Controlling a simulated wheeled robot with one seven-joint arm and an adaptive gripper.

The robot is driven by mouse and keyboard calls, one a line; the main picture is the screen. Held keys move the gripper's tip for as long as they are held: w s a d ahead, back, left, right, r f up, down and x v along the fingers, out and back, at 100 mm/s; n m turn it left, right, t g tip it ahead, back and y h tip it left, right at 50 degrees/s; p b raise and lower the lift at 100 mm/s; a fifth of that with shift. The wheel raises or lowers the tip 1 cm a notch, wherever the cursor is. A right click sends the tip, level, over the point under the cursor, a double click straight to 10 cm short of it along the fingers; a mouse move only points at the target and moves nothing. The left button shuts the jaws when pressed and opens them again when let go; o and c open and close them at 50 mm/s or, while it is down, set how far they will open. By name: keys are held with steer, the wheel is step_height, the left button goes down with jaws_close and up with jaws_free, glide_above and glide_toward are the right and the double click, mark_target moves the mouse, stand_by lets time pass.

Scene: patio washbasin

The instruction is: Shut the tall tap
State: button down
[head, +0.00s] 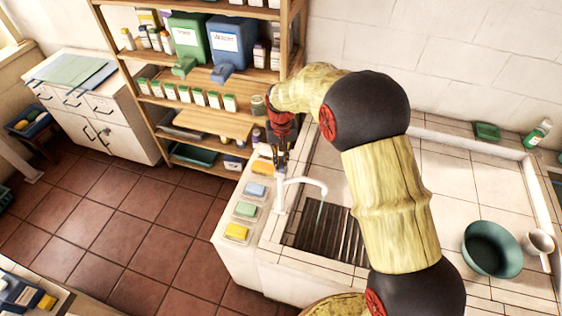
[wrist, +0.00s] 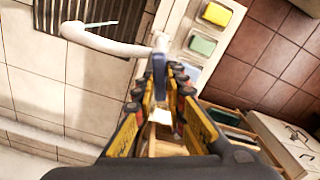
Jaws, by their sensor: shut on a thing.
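The tall tap (head: 305,184) is white, with an upright post and a spout bent to the right over the sink grate (head: 328,238). A thin stream seems to fall from the spout's end. In the wrist view the tap's spout (wrist: 105,42) runs to the upper left. My gripper (head: 280,156) is at the top of the tap's post, coming from behind. In the wrist view my gripper (wrist: 160,88) is shut on the tap's blue-grey lever (wrist: 159,68), which stands between the fingertips. The lower part of the lever is hidden by the fingers.
Blue, green and yellow sponges (head: 236,231) lie in trays left of the tap. A teal bowl (head: 491,249) and a white mug (head: 538,247) stand on the tiled counter at right. A wooden shelf (head: 215,125) with bottles and jars stands behind.

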mark_target(281, 162)
steer(key=shift+m+b, duration=0.45)
steer(key=shift+m, duration=1.85)
steer(key=c, duration=1.8)
jaws_free()
step_height(281, 162, up, 12)
steer(key=shift+w, duration=0.1)
